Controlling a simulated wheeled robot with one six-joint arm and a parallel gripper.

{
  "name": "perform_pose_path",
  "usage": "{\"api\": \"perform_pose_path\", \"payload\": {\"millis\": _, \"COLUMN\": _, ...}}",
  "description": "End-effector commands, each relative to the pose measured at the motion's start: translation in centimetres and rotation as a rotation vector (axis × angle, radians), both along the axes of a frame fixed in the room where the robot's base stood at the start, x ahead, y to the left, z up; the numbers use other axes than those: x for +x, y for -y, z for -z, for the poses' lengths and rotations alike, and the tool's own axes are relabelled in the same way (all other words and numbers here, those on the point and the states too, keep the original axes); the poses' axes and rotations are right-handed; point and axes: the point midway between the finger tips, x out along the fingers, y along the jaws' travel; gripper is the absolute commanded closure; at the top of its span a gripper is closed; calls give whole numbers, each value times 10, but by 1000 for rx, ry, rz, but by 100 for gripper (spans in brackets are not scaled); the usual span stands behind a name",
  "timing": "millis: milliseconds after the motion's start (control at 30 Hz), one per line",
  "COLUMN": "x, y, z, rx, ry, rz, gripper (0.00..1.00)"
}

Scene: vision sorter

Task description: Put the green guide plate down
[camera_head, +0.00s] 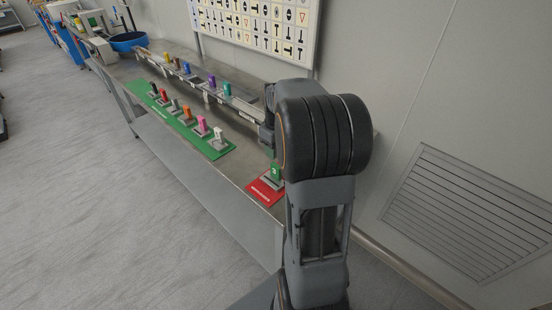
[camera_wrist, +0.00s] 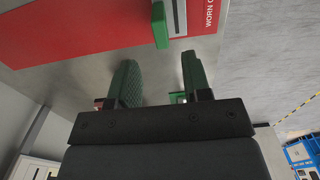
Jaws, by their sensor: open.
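The green guide plate (camera_head: 276,171) stands upright on a grey base on the red mat (camera_head: 258,190), at the near end of the bench. In the wrist view, the green guide plate (camera_wrist: 160,25) shows at the top, just beyond my fingertips, over the red mat (camera_wrist: 70,32) with white lettering starting "WORN". My gripper (camera_wrist: 158,62) is open, with a clear gap between its two fingers and nothing between them. The plate appears apart from both fingers. In the head view my arm hides part of the mat and most of my gripper.
A green mat (camera_head: 225,150) further along the bench (camera_head: 240,170) carries several coloured plates on bases. A rail behind holds several more. A symbol board (camera_head: 270,25) hangs on the wall. Bare bench separates the mats.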

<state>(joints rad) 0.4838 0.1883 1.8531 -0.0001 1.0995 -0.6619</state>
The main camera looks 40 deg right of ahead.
Motion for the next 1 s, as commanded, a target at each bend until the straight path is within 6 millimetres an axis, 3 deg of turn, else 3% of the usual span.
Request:
{"api": "perform_pose_path", "payload": {"millis": 67, "x": -1, "y": -6, "z": -8, "rx": -4, "ry": 7, "rz": 2, "gripper": 55}}
{"api": "perform_pose_path", "payload": {"millis": 167, "x": -7, "y": -30, "z": -21, "rx": -17, "ry": 38, "rz": 11, "gripper": 55}}
{"api": "perform_pose_path", "payload": {"millis": 400, "x": -55, "y": -126, "z": -44, "rx": -30, "ry": 182, "rz": 79, "gripper": 55}}
{"api": "perform_pose_path", "payload": {"millis": 533, "x": -85, "y": -161, "z": -42, "rx": -11, "ry": 255, "rz": 117, "gripper": 55}}
{"api": "perform_pose_path", "payload": {"millis": 733, "x": -114, "y": -188, "z": -35, "rx": 23, "ry": 319, "rz": 156, "gripper": 55}}
{"api": "perform_pose_path", "payload": {"millis": 1000, "x": -121, "y": -193, "z": -32, "rx": 33, "ry": 332, "rz": 170, "gripper": 55}}
